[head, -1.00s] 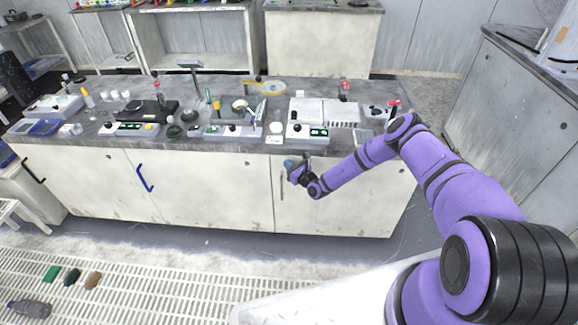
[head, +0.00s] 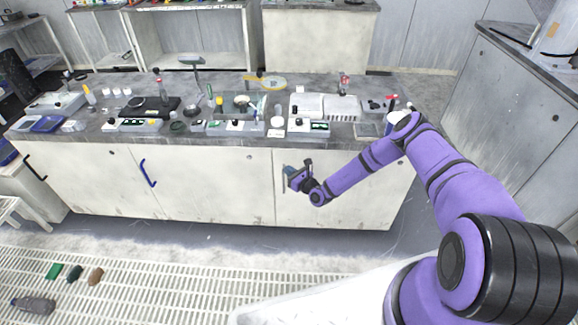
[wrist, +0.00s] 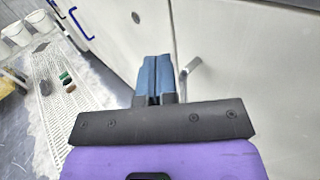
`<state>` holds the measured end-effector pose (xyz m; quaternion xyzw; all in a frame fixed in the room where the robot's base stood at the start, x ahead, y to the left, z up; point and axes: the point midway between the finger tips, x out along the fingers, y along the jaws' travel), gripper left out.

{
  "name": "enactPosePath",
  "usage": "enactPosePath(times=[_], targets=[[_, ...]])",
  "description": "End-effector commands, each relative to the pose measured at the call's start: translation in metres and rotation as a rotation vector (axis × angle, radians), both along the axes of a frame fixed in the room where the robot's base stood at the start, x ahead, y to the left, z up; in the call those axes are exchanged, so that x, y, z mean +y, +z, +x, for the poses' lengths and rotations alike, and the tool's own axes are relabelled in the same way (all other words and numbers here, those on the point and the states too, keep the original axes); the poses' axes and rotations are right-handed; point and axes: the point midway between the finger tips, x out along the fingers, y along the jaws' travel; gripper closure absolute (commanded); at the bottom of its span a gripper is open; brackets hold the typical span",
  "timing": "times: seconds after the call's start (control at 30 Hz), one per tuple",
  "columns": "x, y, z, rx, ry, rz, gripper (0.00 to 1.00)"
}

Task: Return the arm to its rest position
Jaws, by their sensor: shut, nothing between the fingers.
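My gripper (head: 290,172) hangs in front of the right part of the white cabinet (head: 205,185), below the level of the bench top. In the wrist view its two blue fingers (wrist: 154,78) are closed together with nothing between them. My purple arm reaches in from the right, bent at the elbow. A grey door handle (wrist: 190,68) shows just right of the fingers in the wrist view; whether the fingers touch it I cannot tell.
The bench top (head: 90,137) carries several devices, bottles and beakers. A blue handle (head: 148,173) sticks out from the cabinet front. A pale floor grating (head: 150,285) holds small coloured blocks and a grey bottle (head: 33,305). A grey cabinet (head: 510,130) stands at right.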

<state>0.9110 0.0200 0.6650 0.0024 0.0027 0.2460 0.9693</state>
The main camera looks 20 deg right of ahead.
Motion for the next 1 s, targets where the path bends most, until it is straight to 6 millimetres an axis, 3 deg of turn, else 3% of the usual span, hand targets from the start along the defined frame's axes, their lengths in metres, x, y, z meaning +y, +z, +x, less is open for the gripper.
enactPosePath(times=[0.3,0.7,0.87,1.0], targets=[[0.015,-0.001,-0.046,0.003,0.000,0.002,1.00],[0.019,0.003,-0.057,-0.006,0.008,-0.004,1.00],[0.022,0.035,-0.048,-0.063,0.088,-0.035,1.00],[0.028,0.086,-0.040,-0.151,0.219,-0.095,1.00]])
